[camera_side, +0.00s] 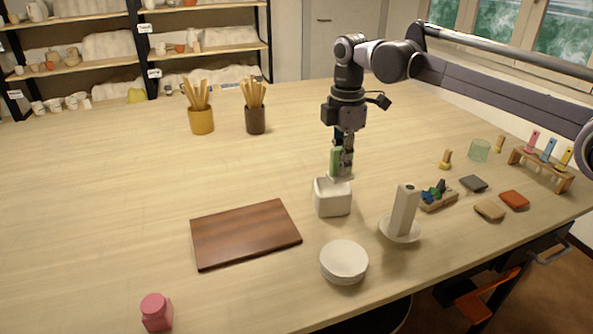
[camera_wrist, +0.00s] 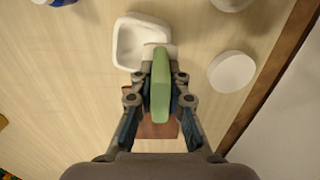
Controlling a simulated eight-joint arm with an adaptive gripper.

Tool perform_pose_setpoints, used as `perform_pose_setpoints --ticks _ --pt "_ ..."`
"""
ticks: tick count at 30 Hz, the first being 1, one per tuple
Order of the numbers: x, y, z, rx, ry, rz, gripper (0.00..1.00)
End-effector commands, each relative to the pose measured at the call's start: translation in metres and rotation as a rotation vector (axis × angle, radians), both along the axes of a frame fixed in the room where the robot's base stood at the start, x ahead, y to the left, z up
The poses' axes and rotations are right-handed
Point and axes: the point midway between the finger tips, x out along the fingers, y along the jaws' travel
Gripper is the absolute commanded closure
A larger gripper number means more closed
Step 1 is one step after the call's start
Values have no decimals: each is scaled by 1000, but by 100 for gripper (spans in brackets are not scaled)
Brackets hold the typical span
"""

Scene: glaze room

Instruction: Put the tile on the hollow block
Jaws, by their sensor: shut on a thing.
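My gripper (camera_wrist: 160,88) is shut on a green tile (camera_wrist: 160,83), a slim slab held upright between the fingers. In the side view the tile (camera_side: 335,161) hangs just above the back of a white hollow block (camera_side: 332,202). In the wrist view the hollow block (camera_wrist: 120,42) shows its square open top, up and left of the fingertips. The tile's lower end is close to the block's near rim; I cannot tell whether they touch.
A brown board (camera_side: 245,233) lies left of the block. A white round disc (camera_side: 344,260) and a white roll on a stand (camera_side: 404,210) stand near the front. Several small pieces and a rack (camera_side: 541,170) are at right. The left table is mostly clear.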

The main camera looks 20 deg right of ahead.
Motion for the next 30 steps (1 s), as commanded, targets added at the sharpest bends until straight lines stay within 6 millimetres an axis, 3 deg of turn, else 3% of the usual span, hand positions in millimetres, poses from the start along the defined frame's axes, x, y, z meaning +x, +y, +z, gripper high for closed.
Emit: perform_pose_setpoints --ticks 11,24,25,27,30 --pt "0 1 -38 0 0 -1 100" --pt "0 1 -43 0 0 -1 100" --pt "0 1 -43 0 0 -1 80" --pt "0 1 -43 0 0 -1 63" --pt "0 1 -43 0 0 -1 63"
